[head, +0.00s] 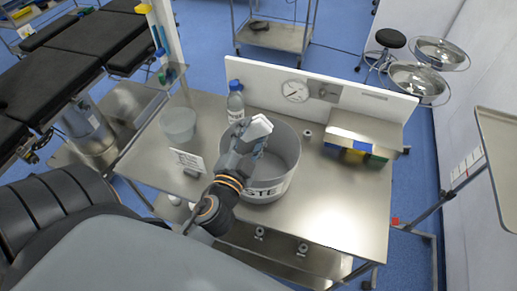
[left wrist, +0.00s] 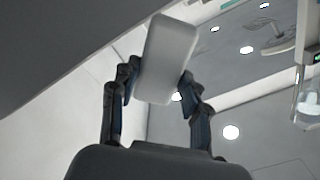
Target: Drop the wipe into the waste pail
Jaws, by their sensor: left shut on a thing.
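The wipe (head: 258,127) is a small white block. My left gripper (head: 248,134) is shut on it and holds it over the left and middle part of the waste pail's opening. The wipe also shows in the left wrist view (left wrist: 167,58), tilted between the two fingers. The waste pail (head: 283,169) is a wide grey round container with dark lettering on its front. It stands on a steel table, and my left arm hides part of its left side. My right gripper is not in view.
On the steel table (head: 325,210), a clear bottle (head: 235,104) stands behind the pail and a translucent tub (head: 179,124) stands to its left. A small sign (head: 188,162) is near the tub. A steel shelf (head: 365,133) stands at the right. The table's front right is clear.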

